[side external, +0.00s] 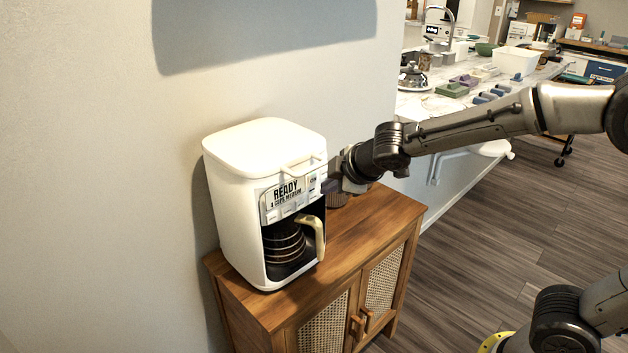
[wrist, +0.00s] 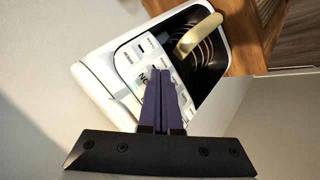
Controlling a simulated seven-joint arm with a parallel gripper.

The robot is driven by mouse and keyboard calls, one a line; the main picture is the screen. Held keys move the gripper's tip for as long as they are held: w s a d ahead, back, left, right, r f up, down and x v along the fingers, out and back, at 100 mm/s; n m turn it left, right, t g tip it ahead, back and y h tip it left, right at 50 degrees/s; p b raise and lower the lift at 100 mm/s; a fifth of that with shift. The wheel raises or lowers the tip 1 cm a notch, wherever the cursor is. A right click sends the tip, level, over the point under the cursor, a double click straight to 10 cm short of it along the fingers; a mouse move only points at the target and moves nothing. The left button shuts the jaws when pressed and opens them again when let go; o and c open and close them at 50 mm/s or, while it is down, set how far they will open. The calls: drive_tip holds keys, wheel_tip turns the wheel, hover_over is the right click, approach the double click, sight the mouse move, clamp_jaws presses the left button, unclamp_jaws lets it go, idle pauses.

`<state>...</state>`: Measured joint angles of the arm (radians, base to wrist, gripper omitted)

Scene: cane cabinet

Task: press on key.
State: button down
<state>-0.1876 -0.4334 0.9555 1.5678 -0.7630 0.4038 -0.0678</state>
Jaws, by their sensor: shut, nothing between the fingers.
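A white coffee maker (side external: 245,160) stands on the wooden cane cabinet. Its front panel (side external: 287,193) carries a display reading "READY" and several keys at the right, where small print shows "ON". The panel also shows in the wrist view (wrist: 142,57), with pale keys partly hidden behind my fingers. My gripper (side external: 328,186) is at the right side of the panel. In the wrist view my gripper (wrist: 160,72) has its dark fingers together, empty, with the tips over the panel near the keys. I cannot tell whether the tips touch a key.
A glass carafe (side external: 284,245) with a cream handle (side external: 314,235) sits in the coffee maker, below the panel. The cabinet top (side external: 375,212) is bare at the right front. A wall is behind, and a cluttered counter (side external: 440,103) stands farther back.

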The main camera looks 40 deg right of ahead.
drive_tip(key=s, duration=0.5)
drive_tip(key=shift+w+d, duration=0.1)
idle(0.3)
drive_tip(key=s+d+r+m, duration=0.5)
drive_tip(key=s+d+r, duration=0.1)
drive_tip(key=s+r, duration=0.3)
drive_tip(key=s+a+f+m+g+y, duration=0.1)
drive_tip(key=s+a+f+m, duration=0.1)
drive_tip(key=s, duration=0.5)
drive_tip(key=s+a+f+m+g, duration=0.1)
drive_tip(key=s+f+m+g, duration=0.1)
drive_tip(key=s, duration=0.6)
drive_tip(key=shift+a+f+m+y, duration=0.4)
drive_tip(key=shift+f+m, duration=0.1)
drive_tip(key=shift+f, duration=0.4)
